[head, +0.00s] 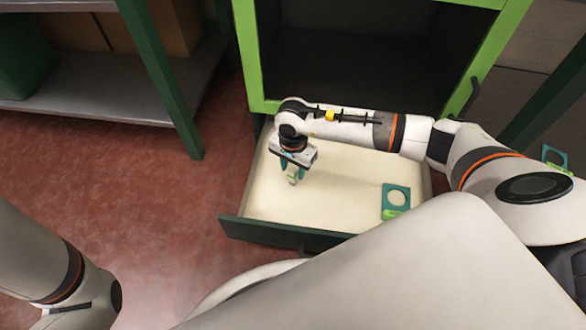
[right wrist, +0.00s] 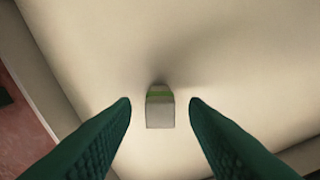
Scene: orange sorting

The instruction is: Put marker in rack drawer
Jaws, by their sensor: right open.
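The rack drawer (head: 325,205) is pulled out, with a cream floor and a dark green front. My right gripper (head: 292,176) points down inside the drawer's left part. Its two green fingers are apart, also in the right wrist view (right wrist: 160,102). The marker (right wrist: 160,108), a small whitish block-like shape with a green band, shows between and beyond the fingertips. It touches neither finger in that view. In the head view the marker (head: 293,179) shows just under the fingers. My left arm is at the lower left in the head view; its gripper is out of the picture.
A green holder with a round hole (head: 396,197) lies in the drawer's right part. The green rack frame (head: 248,60) rises behind the drawer. A grey shelf (head: 90,100) stands at the left. Red floor (head: 140,190) is clear between them.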

